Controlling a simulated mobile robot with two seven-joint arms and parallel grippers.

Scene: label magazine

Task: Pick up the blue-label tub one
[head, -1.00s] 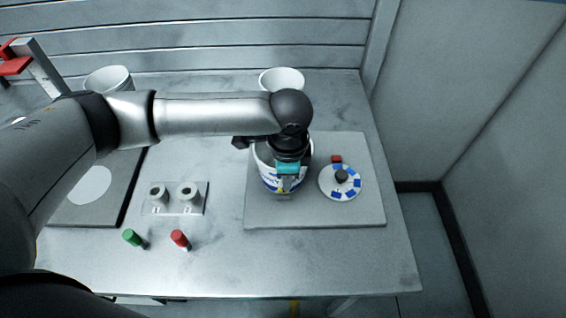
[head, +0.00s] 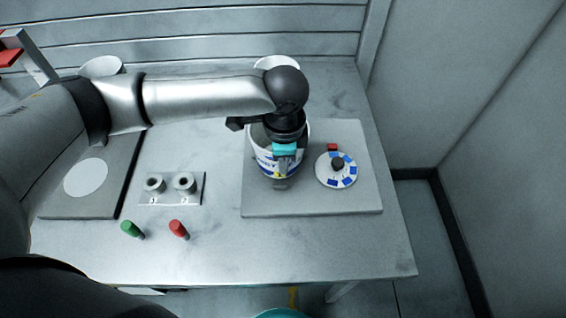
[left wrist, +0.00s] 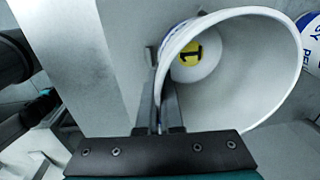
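The blue-label tub (head: 265,160) is an open white tub with a blue label and a yellow mark, upright on the grey plate at the right of the table. In the left wrist view I look into the tub (left wrist: 255,75), and a yellow patch with a black 1 shows inside. My left gripper (head: 281,182) is at its near rim. In the left wrist view the gripper (left wrist: 160,100) has one finger outside and one inside, shut on the wall. Any gap under the tub is too small to tell. My right gripper is out of view.
Another white tub (head: 268,62) stands behind. Left are a two-socket holder (head: 170,200), a green peg (head: 129,228) and a red peg (head: 177,228).

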